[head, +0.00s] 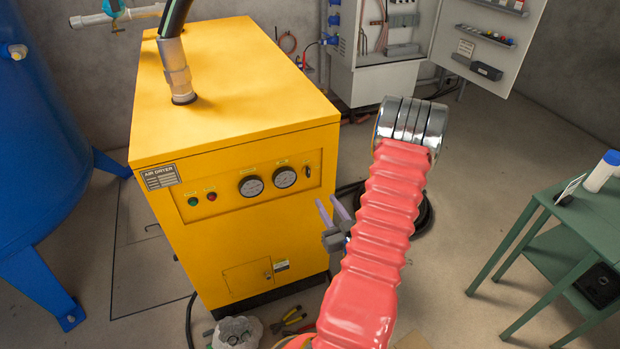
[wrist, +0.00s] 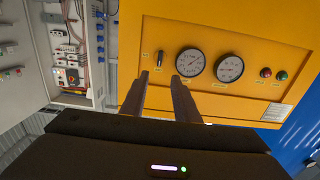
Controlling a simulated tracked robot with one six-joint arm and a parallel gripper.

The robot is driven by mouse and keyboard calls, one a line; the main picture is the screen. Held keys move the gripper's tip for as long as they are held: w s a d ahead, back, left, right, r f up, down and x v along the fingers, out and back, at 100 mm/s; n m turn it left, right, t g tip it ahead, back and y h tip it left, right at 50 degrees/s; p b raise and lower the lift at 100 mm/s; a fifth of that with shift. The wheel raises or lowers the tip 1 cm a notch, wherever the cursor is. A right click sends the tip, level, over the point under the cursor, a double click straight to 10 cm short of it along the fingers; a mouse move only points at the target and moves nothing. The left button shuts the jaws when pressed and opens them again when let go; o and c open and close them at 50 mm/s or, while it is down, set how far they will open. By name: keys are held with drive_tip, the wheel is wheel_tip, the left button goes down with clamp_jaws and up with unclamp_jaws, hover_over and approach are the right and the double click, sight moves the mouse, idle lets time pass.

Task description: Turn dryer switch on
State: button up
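The yellow air dryer (head: 230,130) stands left of my arm. Its front panel carries a small dark switch (head: 307,170) at the right end, beside two round gauges (head: 268,182). In the wrist view, which shows the panel upside down, the switch (wrist: 160,58) appears just beyond and between my fingertips. My gripper (head: 328,204) is open and empty, below and right of the switch in the head view. Its two fingers (wrist: 160,75) show a clear gap in the wrist view. It appears apart from the panel; the exact distance and the switch's position cannot be told.
A green lamp (head: 193,201) and red lamp (head: 211,196) sit left of the gauges. A blue tank (head: 40,150) stands at left. An open electrical cabinet (head: 375,80) is behind. A green table (head: 580,215) stands at right. Pliers (head: 292,317) lie on the floor in front.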

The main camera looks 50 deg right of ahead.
sight(308, 173)
drive_tip(key=x, duration=1.3)
drive_tip(key=shift+w+d, duration=0.1)
drive_tip(key=shift+w, duration=0.15)
drive_tip(key=shift+c, duration=0.5)
clamp_jaws()
